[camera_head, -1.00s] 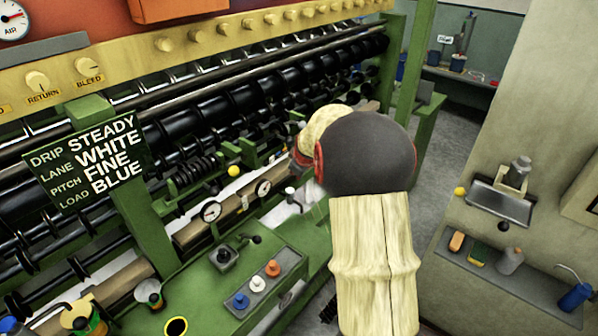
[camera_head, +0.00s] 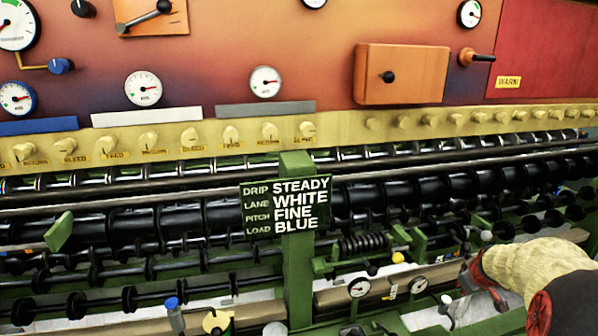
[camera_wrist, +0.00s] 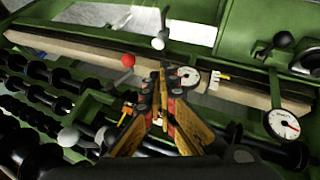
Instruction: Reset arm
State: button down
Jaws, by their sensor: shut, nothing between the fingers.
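My gripper (camera_head: 487,290) shows at the lower right of the head view, at the end of my cream-sleeved arm. In the wrist view my gripper (camera_wrist: 163,85) has its orange and dark fingers brought together at the tips, with nothing held. It hangs over the green machine (camera_head: 298,270), near a white-faced gauge (camera_wrist: 188,76) and a tan bar (camera_wrist: 90,55). Whether the fingers touch anything below cannot be told.
A black sign (camera_head: 286,207) stands on a green post in front of black rollers. A yellow rail (camera_head: 345,128) with knobs runs above. A red-knobbed lever (camera_wrist: 128,60), a white-knobbed lever (camera_wrist: 158,43) and a second gauge (camera_wrist: 283,124) stand close around the fingers.

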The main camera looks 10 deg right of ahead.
jog(key=s+a+f+m+g+y, duration=0.25)
jog(key=s+a+m, duration=0.25)
jog(key=s+a, duration=0.4)
jog(key=s+a+r+n, duration=0.1)
jog(key=s+a+r, duration=0.3)
jog(key=a, duration=0.6)
jog(key=s+a+r+n+t+y, duration=0.1)
jog(key=s+a+r, duration=0.4)
jog(key=a, duration=0.5)
jog(key=s+a+r+n+t, duration=0.1)
jog(key=s+a+r, duration=0.4)
jog(key=s+a, duration=0.3)
jog(key=shift+a+r, duration=0.25)
jog(key=shift+a, duration=0.9)
